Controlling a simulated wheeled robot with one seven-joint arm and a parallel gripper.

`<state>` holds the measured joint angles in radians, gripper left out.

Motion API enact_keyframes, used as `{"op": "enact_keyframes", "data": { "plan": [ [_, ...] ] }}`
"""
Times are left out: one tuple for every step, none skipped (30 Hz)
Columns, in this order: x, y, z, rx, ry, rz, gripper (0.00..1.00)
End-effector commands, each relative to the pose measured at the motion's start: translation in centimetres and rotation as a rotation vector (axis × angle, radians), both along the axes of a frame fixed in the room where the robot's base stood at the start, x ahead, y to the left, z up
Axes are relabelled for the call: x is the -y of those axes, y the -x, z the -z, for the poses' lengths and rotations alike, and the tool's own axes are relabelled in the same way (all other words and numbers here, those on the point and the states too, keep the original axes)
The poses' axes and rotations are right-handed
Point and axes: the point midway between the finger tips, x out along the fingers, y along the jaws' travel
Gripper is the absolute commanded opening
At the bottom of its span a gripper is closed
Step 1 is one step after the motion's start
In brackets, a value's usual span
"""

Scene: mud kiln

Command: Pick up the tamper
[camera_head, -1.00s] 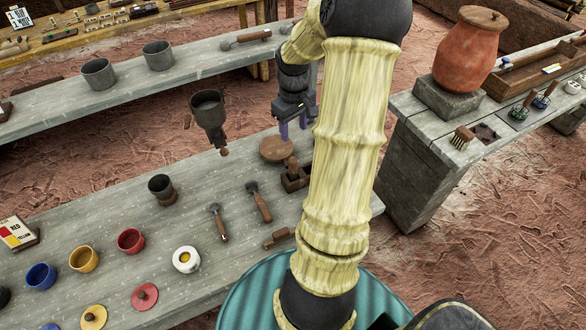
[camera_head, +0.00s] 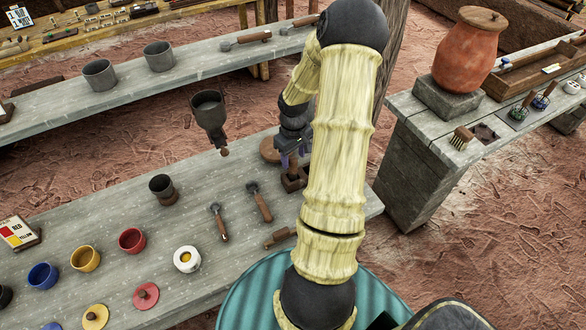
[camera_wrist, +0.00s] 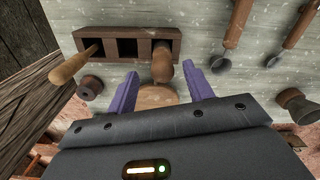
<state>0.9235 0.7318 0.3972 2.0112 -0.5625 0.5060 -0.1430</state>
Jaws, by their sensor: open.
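A dark wooden rack (camera_wrist: 128,42) with square slots stands on the grey bench; it also shows in the head view (camera_head: 294,184), partly hidden by my arm. A thick, round-ended wooden tool (camera_wrist: 162,66), which looks like the tamper, stands in the rack's right slot. A thinner wooden handle (camera_wrist: 74,66) leans out at the left slot. My gripper (camera_wrist: 161,90) is open, its purple fingers either side of the tool's near end with gaps visible. In the head view my gripper (camera_head: 294,156) is just above the rack.
A round wooden disc (camera_wrist: 158,97) lies below and between the fingers. Bare bench lies around the cup.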

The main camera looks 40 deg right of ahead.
Motion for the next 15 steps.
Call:
{"op": "enact_keyframes", "data": {
  "plan": [
    [0.0, 0.0, 0.0, 0.0, 0.0, 0.0, 0.51],
    [0.0, 0.0, 0.1, 0.0, 0.0, 0.0, 0.51],
    [0.0, 0.0, 0.2, -0.001, -0.001, 0.0, 0.51],
    [-0.1, 0.0, 0.4, -0.001, -0.001, 0.0, 0.51],
    [-0.1, 0.1, 0.6, -0.002, -0.002, 0.0, 0.51],
    [-0.2, 0.1, 1.0, -0.003, -0.003, 0.001, 0.51],
    [-0.2, 0.1, 1.4, -0.004, -0.003, -0.001, 0.51],
    [-0.3, 0.1, 1.8, -0.003, -0.003, -0.001, 0.51],
    [-0.4, 0.1, 2.4, -0.004, -0.004, -0.002, 0.51],
    [-0.4, 0.2, 2.8, -0.004, -0.004, -0.002, 0.51],
    [-0.5, 0.2, 3.3, -0.004, -0.004, -0.001, 0.51],
    [-0.4, 0.2, 3.9, -0.004, -0.003, -0.001, 0.51],
    [-0.4, 0.2, 4.3, -0.002, -0.003, -0.001, 0.51],
    [-0.4, 0.1, 4.6, -0.002, -0.002, -0.001, 0.51],
    [-0.4, 0.2, 4.9, -0.002, -0.002, -0.001, 0.51]
  ]
}}
